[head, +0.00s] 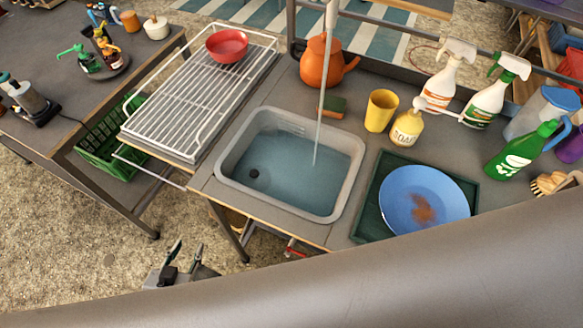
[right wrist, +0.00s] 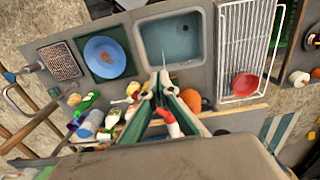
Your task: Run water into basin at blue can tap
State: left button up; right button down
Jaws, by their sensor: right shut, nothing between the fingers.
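The grey basin (head: 230,190) is set in the counter and holds bluish water (head: 285,175), with a dark round drain showing through. A thin pale stream (head: 320,110) comes down from the top edge into the water. The blue can and its tap are not clearly seen in either view. The basin also shows in the right wrist view (right wrist: 144,45). My right gripper (right wrist: 160,75) is shut and empty there, its tips overlapping the basin's near edge. A small red part (right wrist: 172,127) shows between its fingers. My left gripper (head: 186,250) is open and empty, low in front of the counter.
A wire rack (head: 175,105) with a red bowl (head: 227,46) stands left of the basin. An orange kettle (head: 325,62), yellow cup (head: 381,110), soap bottle (head: 407,127) and spray bottles crowd behind and right. A blue plate (head: 400,185) lies on a green tray (head: 365,215).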

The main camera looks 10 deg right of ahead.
dwell(0.4)
jog(key=shift+w+d+p, duration=0.5)
jog(key=shift+w+d, duration=0.65)
jog(key=shift+d, duration=1.65)
notch_tip(320, 180, up, 6)
jog(key=shift+s+a, duration=0.3)
jog(key=shift+s, duration=0.05)
